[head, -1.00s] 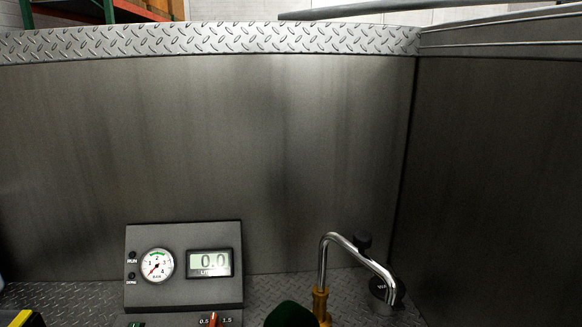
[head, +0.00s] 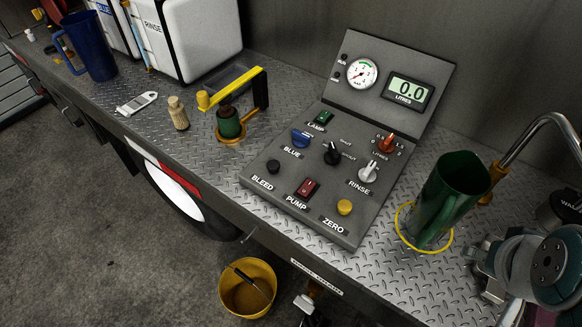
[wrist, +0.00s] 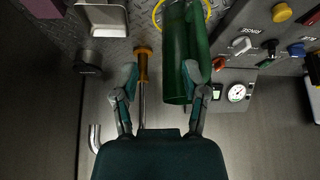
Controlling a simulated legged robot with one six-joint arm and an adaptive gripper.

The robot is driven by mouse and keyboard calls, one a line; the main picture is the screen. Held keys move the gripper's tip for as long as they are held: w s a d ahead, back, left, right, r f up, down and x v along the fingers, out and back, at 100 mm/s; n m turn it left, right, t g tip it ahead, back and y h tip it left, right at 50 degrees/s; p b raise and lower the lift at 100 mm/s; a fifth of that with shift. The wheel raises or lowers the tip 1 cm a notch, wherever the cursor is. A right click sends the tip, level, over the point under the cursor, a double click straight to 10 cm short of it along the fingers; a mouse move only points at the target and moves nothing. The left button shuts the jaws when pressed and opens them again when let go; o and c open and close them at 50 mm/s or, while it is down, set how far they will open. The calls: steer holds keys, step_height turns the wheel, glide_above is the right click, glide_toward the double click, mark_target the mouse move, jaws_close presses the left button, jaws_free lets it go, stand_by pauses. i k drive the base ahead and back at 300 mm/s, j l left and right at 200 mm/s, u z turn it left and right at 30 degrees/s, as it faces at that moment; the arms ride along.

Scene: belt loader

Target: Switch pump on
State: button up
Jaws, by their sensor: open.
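The red pump switch (head: 307,188) sits above the PUMP label on the grey control panel (head: 262,172), between the bleed knob and the yellow zero button. The display (head: 409,91) reads 0.0 litres. My gripper shows only partly at the lower right of the head view, right of the green jug (head: 447,196) and apart from the panel. In the wrist view my gripper (wrist: 163,85) has its two fingers apart. The jug (wrist: 176,50) shows beyond and near the right finger. The pump switch cannot be made out in the wrist view.
The jug stands in a yellow ring (head: 404,222) near the chrome tap (head: 541,124). A yellow-armed hand pump (head: 232,88), a wooden-coloured bottle (head: 178,113) and a blue jug (head: 88,47) stand left of the panel. A yellow bucket (head: 265,297) is below the bench edge.

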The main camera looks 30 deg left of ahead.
mark_target(307, 187)
steer(key=u, duration=1.1)
